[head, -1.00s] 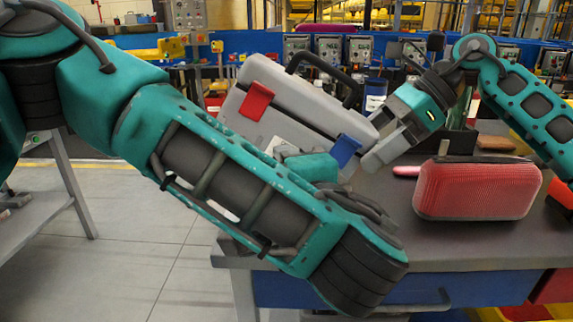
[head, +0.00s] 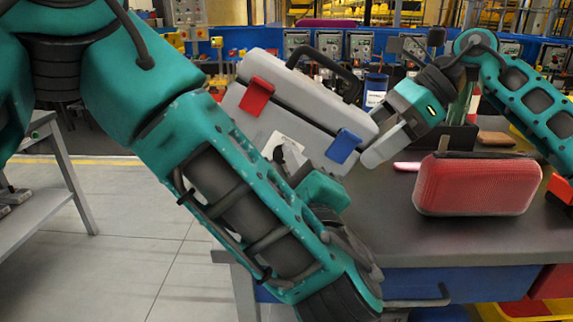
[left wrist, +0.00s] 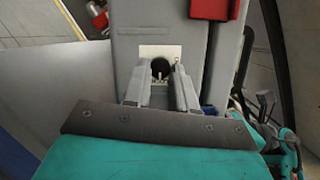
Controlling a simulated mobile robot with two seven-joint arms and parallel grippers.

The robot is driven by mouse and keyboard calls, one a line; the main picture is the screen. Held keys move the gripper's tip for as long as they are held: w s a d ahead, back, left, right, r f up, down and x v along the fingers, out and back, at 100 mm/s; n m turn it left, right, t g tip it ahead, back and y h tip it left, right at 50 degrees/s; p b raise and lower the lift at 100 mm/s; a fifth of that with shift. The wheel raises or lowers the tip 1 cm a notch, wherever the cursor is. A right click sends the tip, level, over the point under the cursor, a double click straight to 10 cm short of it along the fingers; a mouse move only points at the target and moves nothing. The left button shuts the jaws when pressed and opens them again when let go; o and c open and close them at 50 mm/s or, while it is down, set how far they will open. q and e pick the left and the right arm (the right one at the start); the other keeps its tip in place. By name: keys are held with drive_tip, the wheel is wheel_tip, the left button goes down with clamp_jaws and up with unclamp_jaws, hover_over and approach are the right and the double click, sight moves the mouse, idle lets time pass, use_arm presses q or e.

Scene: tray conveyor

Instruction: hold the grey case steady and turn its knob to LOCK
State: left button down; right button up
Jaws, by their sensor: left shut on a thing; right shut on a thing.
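The grey case (head: 310,108), with a black handle, a red latch (head: 256,97) and a blue latch (head: 343,146), looks tilted above the table in the head view. My right gripper (head: 378,140) is shut on its right end. My left gripper (head: 286,156) is at the front face, partly hidden by my left forearm. In the left wrist view, the fingers of my left gripper (left wrist: 161,82) are shut on the dark round knob (left wrist: 161,66), set in a pale plate (left wrist: 147,51). A small light mark shows on the knob; any lettering is too small to read.
A red textured case (head: 477,185) stands on the grey table (head: 400,240), right of the grey case. A pink object (head: 407,166), a brown item (head: 495,138) and a blue canister (head: 375,90) are behind. Open floor lies to the left.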

use_arm(q)
drive_tip(key=shift+r, duration=0.2)
use_arm(e)
drive_tip(key=shift+w+d+f, duration=0.1)
drive_tip(key=shift+d, duration=0.05)
use_arm(q)
drive_tip(key=c, duration=1.4)
unclamp_jaws()
drive_tip(key=o, duration=0.5)
drive_tip(key=shift+f, duration=0.1)
use_arm(e)
drive_tip(key=shift+r, duration=0.2)
use_arm(q)
wheel_tip(320, 180, up, 10)
drive_tip(key=shift+r, duration=0.15)
use_arm(e)
drive_tip(key=shift+f, duration=0.2)
use_arm(q)
drive_tip(key=shift+w+a+r, duration=0.1)
use_arm(e)
clamp_jaws()
drive_tip(key=shift+c, duration=0.3)
unclamp_jaws()
use_arm(q)
drive_tip(key=shift+f, duration=0.25)
use_arm(e)
drive_tip(key=o, duration=0.4)
drive_tip(key=shift+r, duration=0.1)
